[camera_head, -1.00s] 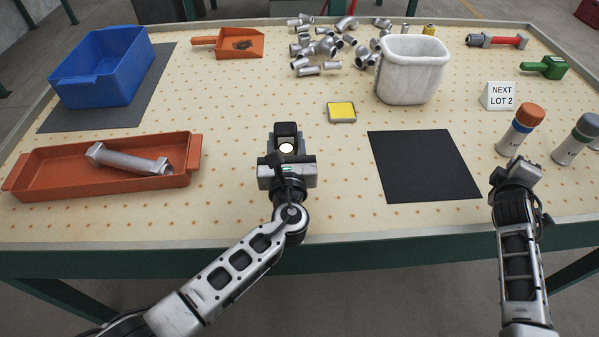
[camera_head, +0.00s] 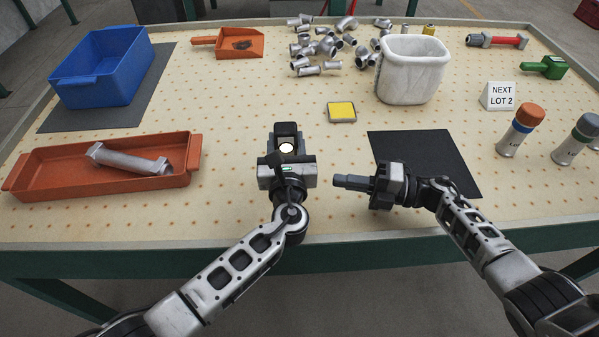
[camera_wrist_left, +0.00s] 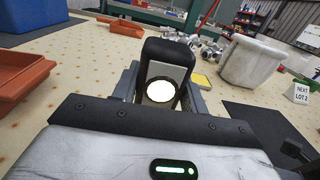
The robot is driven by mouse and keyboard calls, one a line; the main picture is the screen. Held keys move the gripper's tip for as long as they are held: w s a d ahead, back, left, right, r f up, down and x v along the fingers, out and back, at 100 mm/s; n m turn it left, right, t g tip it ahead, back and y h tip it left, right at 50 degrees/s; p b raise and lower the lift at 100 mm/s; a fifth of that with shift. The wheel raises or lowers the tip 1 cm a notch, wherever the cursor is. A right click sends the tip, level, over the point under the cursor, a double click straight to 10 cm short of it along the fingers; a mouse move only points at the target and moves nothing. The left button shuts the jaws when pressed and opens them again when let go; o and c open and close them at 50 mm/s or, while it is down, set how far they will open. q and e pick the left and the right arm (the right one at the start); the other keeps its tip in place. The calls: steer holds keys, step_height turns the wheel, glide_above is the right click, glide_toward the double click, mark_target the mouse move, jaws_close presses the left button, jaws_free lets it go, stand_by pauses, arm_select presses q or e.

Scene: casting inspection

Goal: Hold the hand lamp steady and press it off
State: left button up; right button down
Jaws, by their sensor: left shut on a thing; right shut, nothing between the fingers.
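The hand lamp (camera_head: 287,131) is a dark block with a round, bright white lit spot on its near face. My left gripper (camera_head: 287,158) is shut on the hand lamp and holds it upright over the table. In the left wrist view the lamp (camera_wrist_left: 168,72) stands between the fingers, its round spot glowing. My right gripper (camera_head: 342,181) is shut and empty. It points left toward the lamp, at the near left edge of the black mat, a short gap away from the lamp.
An orange tray (camera_head: 50,187) with a metal bolt-like part lies left. A black mat (camera_head: 425,150) lies right of centre. A yellow-topped pad (camera_head: 341,112) is behind the lamp. A white bin (camera_head: 411,72), blue bin (camera_head: 103,70) and several metal fittings (camera_head: 325,45) stand further back.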

arm_select(q)
steer(key=shift+s+f, duration=0.1)
steer(key=shift+f, duration=0.25)
arm_select(e)
steer(key=shift+a, duration=0.1)
steer(key=x, duration=0.9)
steer(key=shift+w+a, duration=0.1)
steer(key=shift+a, duration=0.3)
